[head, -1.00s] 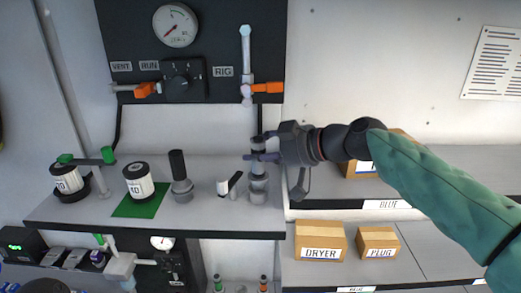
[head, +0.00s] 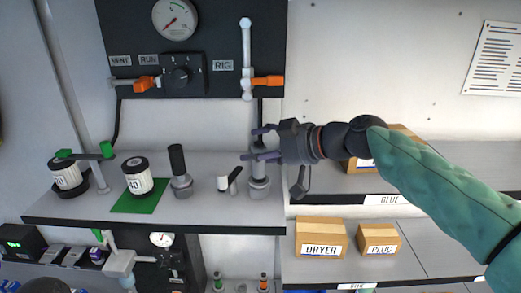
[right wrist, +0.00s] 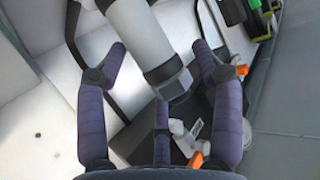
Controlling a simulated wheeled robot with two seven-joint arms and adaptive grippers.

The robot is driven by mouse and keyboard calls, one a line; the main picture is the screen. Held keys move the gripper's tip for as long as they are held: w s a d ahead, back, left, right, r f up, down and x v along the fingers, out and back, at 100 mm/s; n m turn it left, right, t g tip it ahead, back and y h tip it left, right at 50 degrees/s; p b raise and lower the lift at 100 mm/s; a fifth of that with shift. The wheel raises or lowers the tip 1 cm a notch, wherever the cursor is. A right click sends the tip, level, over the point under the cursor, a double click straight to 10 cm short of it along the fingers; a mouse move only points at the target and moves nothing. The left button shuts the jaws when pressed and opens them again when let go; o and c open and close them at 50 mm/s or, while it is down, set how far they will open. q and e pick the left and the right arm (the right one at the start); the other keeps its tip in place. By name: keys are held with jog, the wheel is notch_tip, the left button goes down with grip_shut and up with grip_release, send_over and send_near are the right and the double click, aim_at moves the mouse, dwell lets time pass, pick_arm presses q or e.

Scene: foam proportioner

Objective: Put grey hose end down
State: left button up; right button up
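The grey hose end (head: 259,185) stands upright on the grey shelf at the right end of its row. Its upper part is partly hidden by my right gripper's fingers. My right gripper (head: 255,143) reaches in from the right at the top of the hose end, its purple fingers spread apart. In the right wrist view the fingers are wide open, and a grey cylinder with a dark band (right wrist: 165,72) lies between and beyond them. I cannot tell whether a finger touches it. My left gripper is not in view.
A panel with gauge (head: 175,18) and orange-handled valves is above. Boxes (head: 320,238) sit at lower right.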

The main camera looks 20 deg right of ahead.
jog(key=shift+r+p, duration=0.55)
jog(key=shift+p, duration=0.2)
jog(key=b+v, duration=0.3)
jog(key=v, duration=0.9)
jog(key=shift+f, duration=0.15)
